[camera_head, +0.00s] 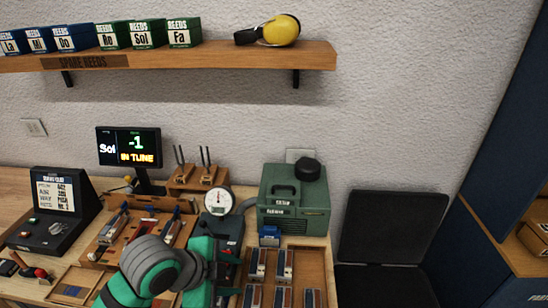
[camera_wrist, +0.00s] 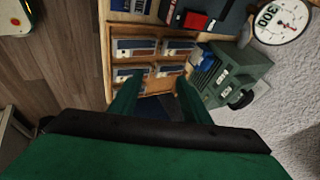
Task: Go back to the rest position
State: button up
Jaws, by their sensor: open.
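My gripper (camera_wrist: 158,100) is open in the wrist view, its two green fingers spread with nothing between them. In the head view my green and grey arm reaches in from the bottom, and my gripper (camera_head: 226,272) is above the front of the bench. Beyond the fingers in the wrist view is a wooden tray (camera_wrist: 106,62) with several reed blocks (camera_wrist: 135,48) in its compartments. In the head view the same tray (camera_head: 312,262) is just right of my gripper. I cannot tell how high the fingers are above the tray.
A green machine (camera_head: 292,205) stands behind the tray, with a round dial gauge (camera_head: 218,200) beside it. A monitor (camera_head: 129,147) reads "Sol -1 IN TUNE". A black console (camera_head: 60,212) is at left. A shelf (camera_head: 180,61) with boxes hangs above. A dark chair (camera_head: 392,225) stands right of the bench.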

jog(key=w+d+r+n+t+h, duration=0.3)
jog(key=w+d+r+n+t, duration=0.2)
jog(key=d, duration=0.3)
jog(key=w+d+r+n+t+h, duration=0.35)
jog(key=d+r+t, duration=0.25)
jog(key=d, duration=0.3)
jog(key=s+f+n+y, duration=0.3)
jog(key=s+f+n, duration=0.1)
jog(key=f, duration=0.3)
jog(key=s+a+f+n+t+y, duration=0.1)
jog(key=s+f+n+y, duration=0.3)
jog(key=s+f+n, duration=0.1)
jog(key=s+a+f+n+y, duration=0.1)
jog(key=s+f+n+y, duration=0.3)
jog(key=f, duration=0.4)
jog(key=shift+s+a+f+n, duration=0.25)
jog(key=shift+s+f+n, duration=0.1)
jog(key=shift+s+n, duration=0.15)
jog(key=s+a+f+m+g, duration=0.1)
jog(key=s+a+f+m, duration=0.1)
jog(key=s, duration=0.9)
jog(key=s+a+f+m+g, duration=0.1)
jog(key=s+f, duration=0.3)
jog(key=s, duration=0.8)
jog(key=shift+s+a+f+m, duration=0.25)
jog(key=shift+a+m, duration=0.2)
jog(key=shift+a, duration=0.35)
jog(key=shift+s, duration=0.1)
